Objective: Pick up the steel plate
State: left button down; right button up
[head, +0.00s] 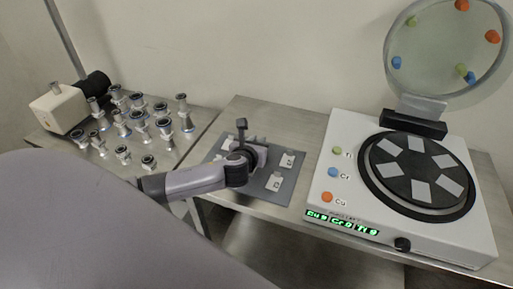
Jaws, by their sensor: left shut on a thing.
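Small light plates with markings lie on a dark grey tray (265,197) on the metal table. One steel plate (290,160) is at the tray's right, another (274,181) is nearer the front, and a third (228,144) shows partly behind my gripper. My left gripper (257,158) is low over the middle of the tray, shut on a small plate. The gripper hides most of what it holds, so I cannot tell whether that plate touches the tray. My right gripper is not in view.
A white machine (322,180) with a black disc bearing several light plates stands to the right, its round glass lid (440,50) raised. Several metal vacuum fittings (138,118) and a cream-and-black pump (58,108) crowd the left table. A narrow gap separates tray and machine.

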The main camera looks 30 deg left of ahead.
pick_arm(q)
jog(key=shift+s+f, duration=0.1)
jog(key=shift+f, duration=0.1)
jog(key=shift+a+r, duration=0.1)
jog(key=shift+r, duration=0.5)
notch_tip(320, 180, up, 19)
jog(key=p, duration=0.3)
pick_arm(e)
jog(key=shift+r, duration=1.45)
